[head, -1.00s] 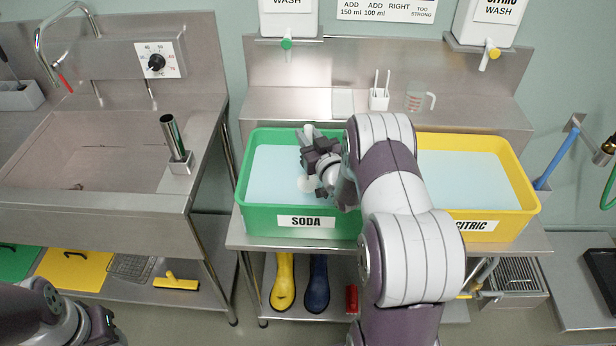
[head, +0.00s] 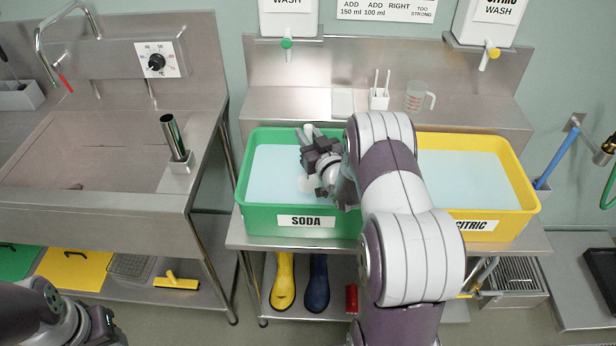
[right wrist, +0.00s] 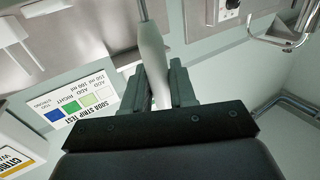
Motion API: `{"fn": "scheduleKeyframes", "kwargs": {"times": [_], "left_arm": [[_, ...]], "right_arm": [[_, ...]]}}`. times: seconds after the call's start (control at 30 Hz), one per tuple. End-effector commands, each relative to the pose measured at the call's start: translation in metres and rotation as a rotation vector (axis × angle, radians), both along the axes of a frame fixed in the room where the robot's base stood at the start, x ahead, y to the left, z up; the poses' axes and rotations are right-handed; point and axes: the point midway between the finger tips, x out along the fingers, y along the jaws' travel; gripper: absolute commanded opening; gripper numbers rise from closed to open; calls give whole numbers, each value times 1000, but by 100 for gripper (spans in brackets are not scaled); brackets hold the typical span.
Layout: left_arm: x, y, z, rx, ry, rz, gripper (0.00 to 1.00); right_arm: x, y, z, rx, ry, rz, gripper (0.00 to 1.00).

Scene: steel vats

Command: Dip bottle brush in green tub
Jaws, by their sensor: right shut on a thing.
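The green tub (head: 250,190), labelled SODA, stands on the steel bench and holds pale blue liquid. My right gripper (head: 314,148) is over this tub, its arm reaching in from the lower right. In the right wrist view my right gripper (right wrist: 168,88) is shut on the pale grey handle of the bottle brush (right wrist: 152,45), with a thin rod running on beyond it. In the head view the gripper and arm hide most of the brush; I cannot tell how deep its head is. My left gripper (head: 100,326) is at the lower left, its fingers unclear.
A yellow tub (head: 522,185), labelled CITRIC, stands right of the green tub, partly behind my right arm. A white holder (head: 379,100) and a measuring jug (head: 416,97) stand on the ledge behind. A steel sink (head: 90,150) is at the left, with a steel tube (head: 173,135) at its edge.

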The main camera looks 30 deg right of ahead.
Motion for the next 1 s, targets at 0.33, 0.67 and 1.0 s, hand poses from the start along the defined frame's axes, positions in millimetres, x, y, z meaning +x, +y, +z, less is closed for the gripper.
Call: {"fn": "scheduleKeyframes", "kwargs": {"times": [0.33, 0.67, 1.0], "left_arm": [[0, 0, 31, 0, 0, 0, 43], [0, 0, 55, 0, 0, 0, 43], [0, 0, 80, 0, 0, 0, 43]], "right_arm": [[0, 0, 43, -1, -3, 0, 0], [0, 0, 78, -1, -2, 0, 0], [0, 0, 115, 0, -1, 0, 0]]}}
